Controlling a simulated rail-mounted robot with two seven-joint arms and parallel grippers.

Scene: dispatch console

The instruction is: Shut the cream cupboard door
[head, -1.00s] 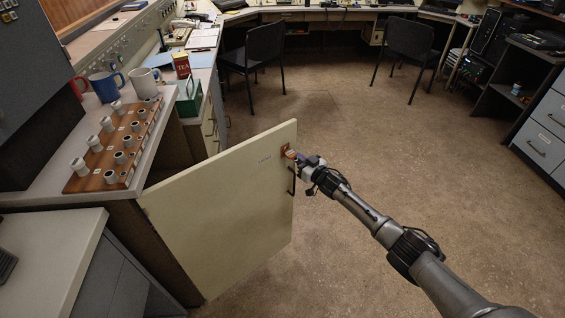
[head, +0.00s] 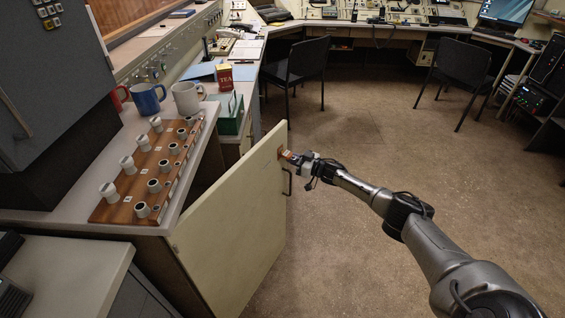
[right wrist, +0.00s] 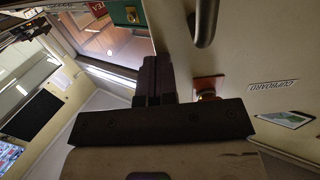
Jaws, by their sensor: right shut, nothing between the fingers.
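The cream cupboard door (head: 232,232) stands ajar, swung out from the cupboard under the counter at left. Its dark handle (head: 287,182) is near the free edge. In the right wrist view the door (right wrist: 258,65) fills the right side, with a "CUPBOARD" label (right wrist: 273,86) and the handle (right wrist: 205,25). My right gripper (head: 291,157) is shut and empty, at the door's outer face near the upper free corner, above the handle. In the right wrist view its fingers (right wrist: 155,80) are together beside the door; I cannot tell whether they touch it. My left gripper is not in view.
On the counter stand a wooden rack (head: 150,175) with several small white-and-dark pieces, mugs (head: 187,98), a red TEA tin (head: 225,78) and a green box (head: 229,113). Chairs (head: 297,68) stand farther back. The floor (head: 370,150) right of the door is clear.

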